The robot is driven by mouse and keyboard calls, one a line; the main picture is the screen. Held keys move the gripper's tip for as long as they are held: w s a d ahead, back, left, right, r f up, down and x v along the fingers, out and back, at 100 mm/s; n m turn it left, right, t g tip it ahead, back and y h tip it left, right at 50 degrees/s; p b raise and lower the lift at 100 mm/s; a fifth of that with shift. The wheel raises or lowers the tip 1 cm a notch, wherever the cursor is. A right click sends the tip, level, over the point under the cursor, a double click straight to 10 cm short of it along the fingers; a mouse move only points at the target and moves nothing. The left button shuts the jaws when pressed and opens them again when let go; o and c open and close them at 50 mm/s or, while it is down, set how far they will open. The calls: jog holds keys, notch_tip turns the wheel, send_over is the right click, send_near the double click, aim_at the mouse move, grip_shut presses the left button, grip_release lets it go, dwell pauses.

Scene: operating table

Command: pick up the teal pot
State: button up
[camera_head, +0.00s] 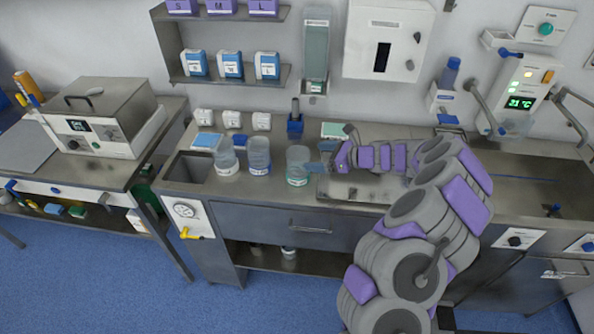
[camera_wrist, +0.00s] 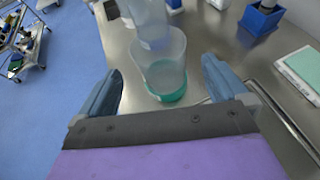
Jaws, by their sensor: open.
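The teal pot (camera_head: 298,167) is a clear, upright cup with a teal base, standing on the steel counter at the right end of a row of similar clear pots. In the wrist view the teal pot (camera_wrist: 162,78) shows between and just beyond my two blue fingers. My gripper (camera_head: 319,167) is at the pot's right side in the head view, low over the counter. In the wrist view my gripper (camera_wrist: 161,66) is open, with a finger on each side of the pot and visible gaps. I cannot tell how far the fingers reach around it.
Two similar clear pots (camera_head: 259,156) (camera_head: 226,157) stand to the left. A blue holder (camera_head: 295,128) and a pale green-topped box (camera_head: 335,130) sit behind. A steel tray (camera_head: 350,190) lies under my arm. The counter's front edge is close to the pots.

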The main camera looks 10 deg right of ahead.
aim_at(297, 157)
jog(key=b+x, duration=0.2)
jog(key=x, duration=0.6)
jog(key=shift+a+f, duration=0.1)
jog(key=shift+a, duration=0.4)
jog(key=shift+d, duration=0.5)
jog(key=shift+c, duration=1.2)
jog(key=shift+d, duration=0.2)
jog(key=c, duration=0.3)
jog(key=shift+a, duration=0.5)
jog(key=c, duration=0.6)
